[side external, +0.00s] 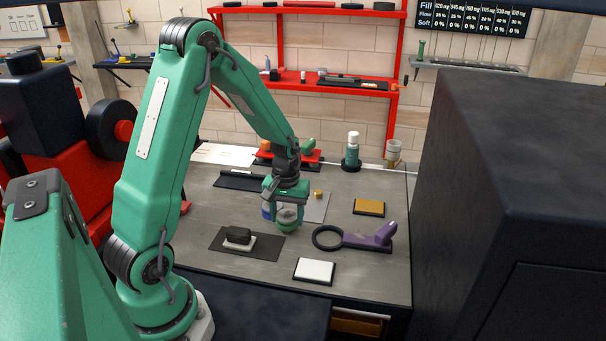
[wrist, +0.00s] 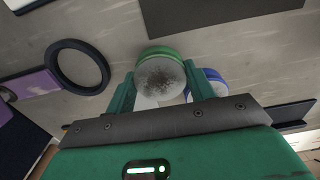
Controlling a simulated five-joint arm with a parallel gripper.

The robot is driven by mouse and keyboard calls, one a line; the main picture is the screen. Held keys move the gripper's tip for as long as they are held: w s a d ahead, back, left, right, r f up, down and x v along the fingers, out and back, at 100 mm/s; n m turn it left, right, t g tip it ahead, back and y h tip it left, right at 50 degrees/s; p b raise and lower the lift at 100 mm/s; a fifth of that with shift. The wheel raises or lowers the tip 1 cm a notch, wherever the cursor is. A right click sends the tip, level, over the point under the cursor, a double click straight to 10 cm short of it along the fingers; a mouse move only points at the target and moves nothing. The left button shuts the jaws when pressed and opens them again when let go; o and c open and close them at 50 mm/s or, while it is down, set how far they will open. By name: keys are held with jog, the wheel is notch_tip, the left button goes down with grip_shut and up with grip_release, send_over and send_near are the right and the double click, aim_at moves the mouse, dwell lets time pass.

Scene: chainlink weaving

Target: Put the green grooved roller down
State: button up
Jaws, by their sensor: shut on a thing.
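My gripper (side external: 287,208) is shut on the green grooved roller (side external: 289,227), low over the grey worktable (side external: 345,275). In the wrist view, my gripper's fingers (wrist: 163,88) stand on both sides of the roller (wrist: 160,76), which shows a green rim and a speckled grey end face. I cannot tell whether the roller touches the table. A blue-rimmed roller (wrist: 207,80) stands just right of it in the wrist view, partly hidden by a finger. In the side view the blue roller (side external: 267,211) is left of my gripper and mostly hidden.
A dark mat (side external: 262,249) with a small black-and-white block lies in front. A purple-handled ring (side external: 355,240) lies to the right. A white pad (side external: 313,270) and a yellow-brown pad (side external: 369,207) lie nearby. A bottle (side external: 352,150) stands behind. The table's right front is clear.

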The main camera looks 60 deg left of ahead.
aim_at(287, 215)
jog(key=shift+f, duration=0.6)
jog(key=shift+f, duration=0.15)
jog(key=o, duration=1.2)
notch_tip(287, 215, up, 12)
dwell(0.4)
